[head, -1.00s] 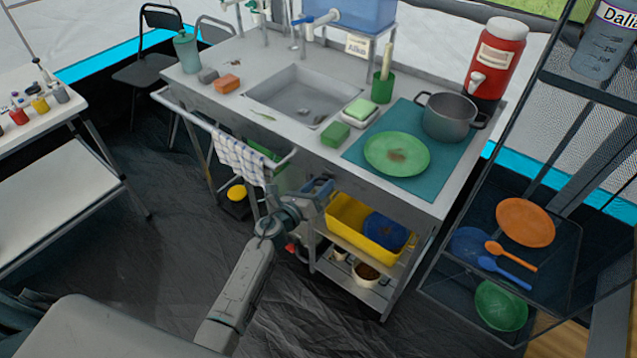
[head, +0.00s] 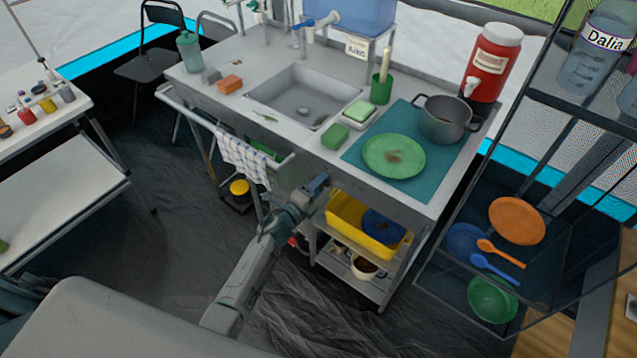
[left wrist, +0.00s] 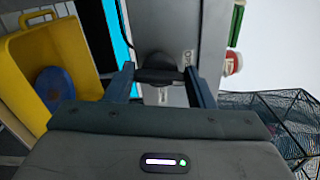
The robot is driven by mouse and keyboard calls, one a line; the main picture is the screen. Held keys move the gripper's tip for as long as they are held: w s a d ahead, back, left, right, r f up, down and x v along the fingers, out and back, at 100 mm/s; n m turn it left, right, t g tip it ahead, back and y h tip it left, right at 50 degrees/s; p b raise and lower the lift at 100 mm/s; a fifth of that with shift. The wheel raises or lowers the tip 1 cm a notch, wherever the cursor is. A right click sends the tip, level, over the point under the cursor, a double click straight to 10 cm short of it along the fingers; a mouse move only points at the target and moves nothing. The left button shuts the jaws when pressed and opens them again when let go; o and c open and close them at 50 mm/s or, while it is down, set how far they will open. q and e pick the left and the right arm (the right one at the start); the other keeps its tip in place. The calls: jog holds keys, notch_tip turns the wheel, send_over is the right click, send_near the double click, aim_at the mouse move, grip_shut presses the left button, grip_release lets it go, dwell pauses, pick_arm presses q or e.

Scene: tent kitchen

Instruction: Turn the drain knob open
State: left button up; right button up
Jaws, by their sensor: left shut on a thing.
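The drain knob (left wrist: 158,70) is a dark, rounded bar on the grey front panel of the sink unit, seen in the left wrist view. Small lettering beside it is too small to read surely. My left gripper (left wrist: 164,82) is shut on the knob, one blue-grey finger on each side. In the head view my left gripper (head: 317,183) is at the front of the counter, below the sink (head: 302,97), and the knob is hidden there. The sink is a grey basin with a few small dark bits on its floor. My right gripper is not in view.
A yellow bin (head: 345,215) stands on the shelf just right of my left gripper. A checked towel (head: 243,160) hangs on a rail to the left. A green plate (head: 393,156) and a pot (head: 445,118) stand on the counter.

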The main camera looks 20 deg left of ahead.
pick_arm(q)
jog(key=shift+n+p, duration=0.4)
jog(key=shift+n, duration=0.5)
jog(key=o, duration=1)
jog(key=b+v, duration=0.1)
jog(key=v, duration=1)
jog(key=shift+w, duration=0.1)
